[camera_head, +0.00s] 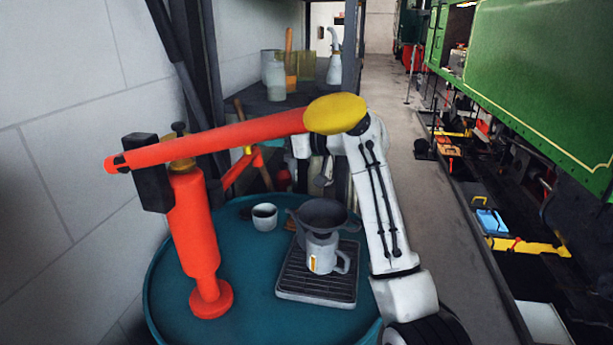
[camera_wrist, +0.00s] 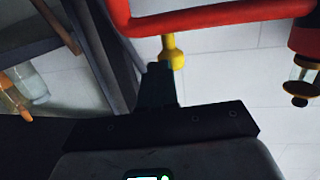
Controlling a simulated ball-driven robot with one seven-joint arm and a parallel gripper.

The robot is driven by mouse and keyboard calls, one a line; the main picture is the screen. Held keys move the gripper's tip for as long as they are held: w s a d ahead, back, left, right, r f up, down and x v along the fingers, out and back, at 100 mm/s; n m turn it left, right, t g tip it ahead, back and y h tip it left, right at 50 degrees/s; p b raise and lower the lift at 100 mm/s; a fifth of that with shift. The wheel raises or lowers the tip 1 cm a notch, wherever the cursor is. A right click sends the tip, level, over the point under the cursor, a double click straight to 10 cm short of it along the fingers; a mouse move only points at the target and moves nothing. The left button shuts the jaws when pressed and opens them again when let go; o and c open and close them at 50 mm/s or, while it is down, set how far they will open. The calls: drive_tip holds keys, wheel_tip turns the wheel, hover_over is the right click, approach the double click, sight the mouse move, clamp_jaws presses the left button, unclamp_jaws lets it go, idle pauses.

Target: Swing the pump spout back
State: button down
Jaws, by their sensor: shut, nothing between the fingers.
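The red pump (camera_head: 196,230) stands upright on a teal drum top at the left. A long red lever (camera_head: 215,138) with a yellow end (camera_head: 336,113) slants across the top of the head view. Behind it, partly hidden, the thin red spout (camera_head: 238,170) runs right from the pump and shows a yellow tip. The wrist view shows the bent spout (camera_wrist: 220,17) along the top, its yellow nozzle (camera_wrist: 172,52) hanging off it. My gripper (camera_wrist: 157,72) is shut and empty, its dark fingers close beside the nozzle; contact is unclear. The lever hides it in the head view.
On the teal drum top (camera_head: 170,295) stand a grey drip tray (camera_head: 290,293) with a jug (camera_head: 322,255) and dark funnel (camera_head: 322,214), and a white cup (camera_head: 264,217). A shelf with bottles (camera_head: 275,80) is behind. The green tram (camera_head: 550,70) is at right.

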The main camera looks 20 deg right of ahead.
drive_tip(key=shift+w+a+r, duration=0.1)
drive_tip(key=shift+w+a, duration=0.15)
drive_tip(key=shift+w, duration=0.15)
